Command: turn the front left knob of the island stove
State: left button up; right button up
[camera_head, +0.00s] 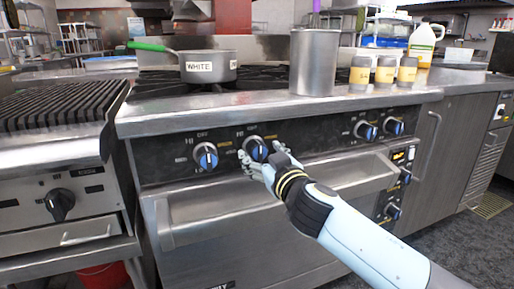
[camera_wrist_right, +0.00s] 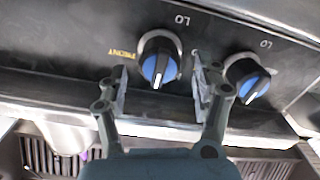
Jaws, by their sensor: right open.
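The stove (camera_head: 235,178) has a row of blue-and-black knobs along its dark front panel. The leftmost knob (camera_head: 205,156) is uncovered in the head view. The second knob from the left (camera_head: 256,149) has my right gripper (camera_head: 263,161) in front of it, partly covering it. In the right wrist view, upside down, that second knob (camera_wrist_right: 160,61) lies between the spread fingers of the open right gripper (camera_wrist_right: 161,85), with a yellow FRONT label beside it. I cannot tell whether the fingers touch it. The leftmost knob (camera_wrist_right: 247,78) shows outside the fingers. My left gripper is out of view.
An oven handle (camera_head: 290,196) runs below the knobs. A pan marked WHITE (camera_head: 208,67), a steel pot (camera_head: 314,62) and small labelled jars (camera_head: 384,72) stand on top. A grill (camera_head: 58,105) adjoins at left. The floor is clear at lower right.

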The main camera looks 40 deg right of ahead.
aim_at(260, 153)
jog(key=shift+x, duration=1.8)
